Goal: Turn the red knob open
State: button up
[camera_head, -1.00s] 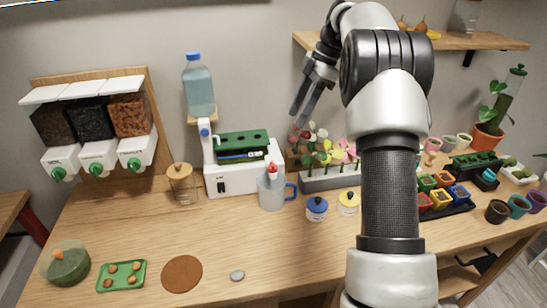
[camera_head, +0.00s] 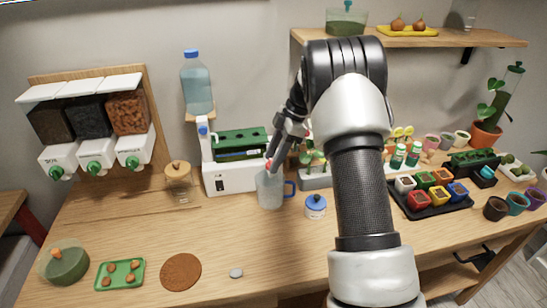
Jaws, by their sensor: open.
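The small red knob (camera_head: 267,165) shows just above the mouth of a grey jug with a blue handle (camera_head: 270,190), at the right front of the white machine (camera_head: 232,178). My gripper (camera_head: 273,166) points down at the knob, with its fingers open. The fingertips overlap the knob's right side in the picture and hide part of it. I cannot tell whether they touch it or stand around it.
A water bottle (camera_head: 196,82) stands behind the machine. A blue-lidded jar (camera_head: 316,207) is right of the jug. A glass jar (camera_head: 178,184) stands left of the machine. A black tray (camera_head: 431,208) of coloured pots lies to the right.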

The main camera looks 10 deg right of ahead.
jog(key=shift+f, duration=0.1)
jog(key=c, duration=1)
